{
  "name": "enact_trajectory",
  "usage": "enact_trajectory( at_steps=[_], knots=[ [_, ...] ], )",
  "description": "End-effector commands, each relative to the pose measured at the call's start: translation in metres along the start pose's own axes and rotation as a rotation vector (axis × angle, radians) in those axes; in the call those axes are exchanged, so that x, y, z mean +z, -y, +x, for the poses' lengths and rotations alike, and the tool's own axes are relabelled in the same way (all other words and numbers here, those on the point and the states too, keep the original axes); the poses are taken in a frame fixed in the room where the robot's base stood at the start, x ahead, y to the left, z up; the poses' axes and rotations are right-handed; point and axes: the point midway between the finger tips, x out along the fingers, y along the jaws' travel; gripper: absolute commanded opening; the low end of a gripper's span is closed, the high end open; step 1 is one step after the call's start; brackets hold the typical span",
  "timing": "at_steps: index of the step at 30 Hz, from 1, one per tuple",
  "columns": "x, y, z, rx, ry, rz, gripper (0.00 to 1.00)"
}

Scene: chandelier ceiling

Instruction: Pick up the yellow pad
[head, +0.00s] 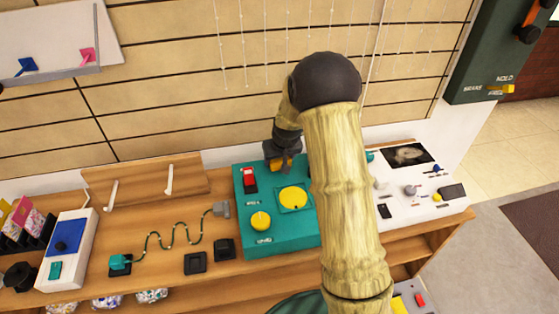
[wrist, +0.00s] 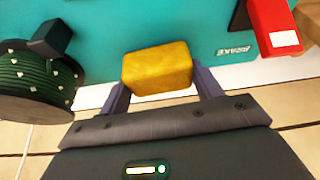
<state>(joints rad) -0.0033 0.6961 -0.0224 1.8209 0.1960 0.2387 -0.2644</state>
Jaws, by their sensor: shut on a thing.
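The yellow pad (wrist: 157,68) is a small block with rounded edges. In the wrist view it sits between the two fingers of my gripper (wrist: 160,82), which is shut on it. Behind it is the face of the teal panel (wrist: 130,20). In the head view my gripper (head: 282,161) is at the back edge of the teal panel (head: 290,232), and a bit of the pad (head: 275,164) shows there. Whether the pad still touches the panel cannot be told.
A red switch (head: 249,179) and two yellow round parts (head: 293,198) are on the teal panel. A white panel with knobs (head: 425,195) stands to the right, partly behind my arm. A dark green spool (wrist: 38,82) shows at left in the wrist view. A slatted wall (head: 180,70) rises behind.

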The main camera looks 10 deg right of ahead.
Motion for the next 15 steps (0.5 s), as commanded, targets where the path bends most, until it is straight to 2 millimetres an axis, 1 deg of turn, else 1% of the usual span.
enact_trajectory(
  at_steps=[1,9,12,15],
  knots=[
    [-0.005,-0.002,-0.010,0.002,-0.005,0.002,0.43],
    [-0.025,-0.004,-0.059,0.003,-0.006,0.006,0.43],
    [-0.030,-0.003,-0.072,0.002,-0.003,0.003,0.43],
    [-0.033,-0.001,-0.079,0.002,-0.003,0.002,0.43]
  ],
)
